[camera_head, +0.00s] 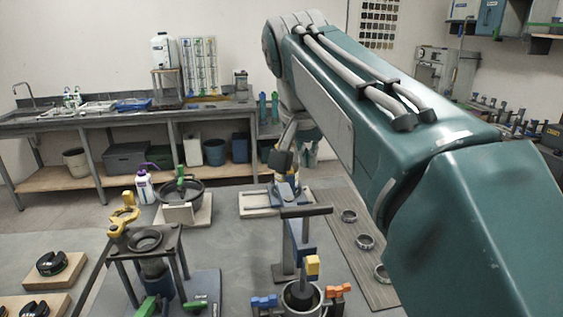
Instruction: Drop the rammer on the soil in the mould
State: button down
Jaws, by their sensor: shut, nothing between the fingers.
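A round metal mould (319,309) stands at the bottom centre, with blue clamp pieces on its left and orange ones on its right. A dark cylindrical piece sits in its mouth, and I cannot make out the soil. Just behind and above it is an upright frame (287,240) with a dark crossbar and a blue part, apparently the rammer's frame. A yellow block (313,265) shows at its lower right, above the mould. My gripper (281,160), at the end of my arm, is small and dark behind this frame, apart from the mould. It looks shut and empty; its fingertips are unclear.
A black pan (190,190) and white bottle (145,187) stand behind left. A dark stand with a ring top (147,240) is at left. Metal rings (364,241) lie on a ribbed mat (335,209) at right. My arm covers much of the right side. A workbench (120,121) lines the back.

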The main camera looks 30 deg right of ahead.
jog(key=shift+r, duration=3)
jog(key=s+a+f+n+y, duration=0.1)
jog(key=s+a+f+n, duration=0.2)
jog(key=f, duration=0.6)
jog(key=s+a+f+n+t+y, duration=0.1)
jog(key=s+a+f+n, duration=0.2)
jog(key=f, duration=0.6)
jog(key=s+a+f+n+t+y, duration=0.1)
jog(key=s+a+f+n, duration=0.2)
jog(key=s+f, duration=0.3)
notch_tip(320, 180, down, 4)
jog(key=shift+a+r, duration=0.25)
jog(key=shift+a, duration=0.5)
